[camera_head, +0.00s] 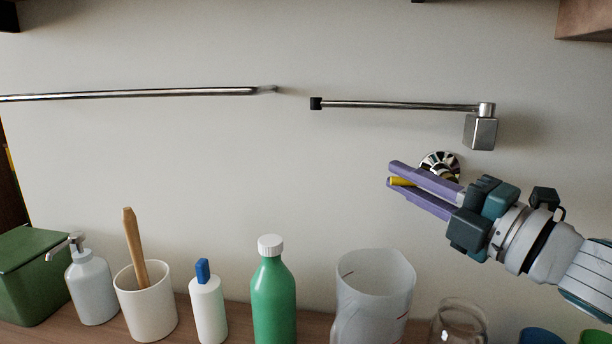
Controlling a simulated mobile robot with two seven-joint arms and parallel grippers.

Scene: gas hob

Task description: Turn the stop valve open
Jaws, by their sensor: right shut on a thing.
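The stop valve is on the wall at the right, with a round chrome flange (440,160) showing behind my gripper. Its yellow handle (401,181) sticks out to the left between my fingers. My right gripper (405,186), with purple fingers, comes in from the lower right and is shut on the yellow handle. The fingers hide most of the handle and the valve body. My left gripper is not in view.
A metal arm on a bracket (481,132) sits above the valve, and a rail (130,95) runs along the wall at left. Below stand a green bottle (273,300), a translucent jug (372,300), a glass jar (458,325), a white bottle (208,310) and a soap dispenser (91,287).

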